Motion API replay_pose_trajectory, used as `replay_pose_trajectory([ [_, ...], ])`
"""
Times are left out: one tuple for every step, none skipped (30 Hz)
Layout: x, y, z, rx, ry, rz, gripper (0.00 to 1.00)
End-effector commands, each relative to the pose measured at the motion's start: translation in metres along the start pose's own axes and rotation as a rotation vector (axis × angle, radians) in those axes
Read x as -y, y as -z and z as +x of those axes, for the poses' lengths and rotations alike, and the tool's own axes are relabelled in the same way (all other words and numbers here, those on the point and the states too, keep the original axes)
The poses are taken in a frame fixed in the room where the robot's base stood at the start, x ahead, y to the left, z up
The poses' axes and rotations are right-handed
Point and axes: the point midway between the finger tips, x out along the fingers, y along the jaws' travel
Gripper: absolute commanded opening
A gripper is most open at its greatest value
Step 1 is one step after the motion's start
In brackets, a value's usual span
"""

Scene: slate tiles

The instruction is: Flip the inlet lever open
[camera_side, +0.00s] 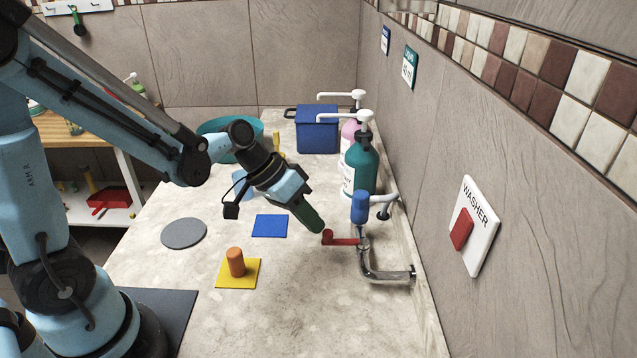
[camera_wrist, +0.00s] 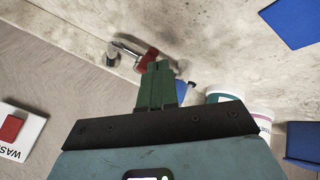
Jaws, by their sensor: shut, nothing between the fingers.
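The red inlet lever (camera_side: 341,240) sticks out to the left from a metal pipe (camera_side: 385,277) by the wall, with a round knob at its free end. In the wrist view the red lever (camera_wrist: 149,56) shows just beyond my fingertips, partly hidden by them. My gripper (camera_side: 317,228) has green fingers, shut and empty, angled down with the tips just left of the lever's knob. Whether they touch it I cannot tell. It also shows in the wrist view (camera_wrist: 157,68). A blue cylindrical part (camera_side: 360,206) stands above the pipe.
A teal pump bottle (camera_side: 362,167) and a blue box (camera_side: 317,133) stand behind the pipe. A WASHER plate with a red switch (camera_side: 461,229) is on the right wall. An orange peg (camera_side: 236,262) stands on a yellow square (camera_side: 250,280). The front counter is clear.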

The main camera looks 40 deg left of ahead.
Motion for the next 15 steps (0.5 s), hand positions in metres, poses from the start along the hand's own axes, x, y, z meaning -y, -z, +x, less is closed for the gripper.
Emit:
replay_pose_trajectory([
  [-0.0015,-0.0016,0.0000,-0.005,0.005,-0.009,0.00],
  [-0.0020,-0.0021,0.0000,-0.007,0.007,-0.014,0.00],
  [-0.0024,-0.0025,0.0000,-0.009,0.009,-0.020,0.00],
  [-0.0026,-0.0027,0.0000,-0.011,0.011,-0.023,0.00],
  [-0.0029,-0.0029,0.0000,-0.013,0.012,-0.026,0.00],
  [-0.0033,-0.0033,0.0000,-0.015,0.014,-0.030,0.00],
  [-0.0036,-0.0036,0.0000,-0.017,0.016,-0.033,0.00],
  [-0.0039,-0.0039,0.0000,-0.019,0.018,-0.037,0.00],
  [-0.0043,-0.0044,0.0000,-0.021,0.021,-0.042,0.00],
  [-0.0046,-0.0048,0.0000,-0.023,0.023,-0.046,0.00],
  [-0.0049,-0.0052,0.0000,-0.025,0.025,-0.049,0.00],
  [-0.0054,-0.0058,0.0000,-0.028,0.028,-0.055,0.00],
  [-0.0059,-0.0063,0.0000,-0.031,0.031,-0.061,0.00],
  [-0.0066,-0.0069,-0.0001,-0.035,0.034,-0.067,0.00],
  [-0.0078,-0.0080,0.0000,-0.040,0.039,-0.077,0.00],
])
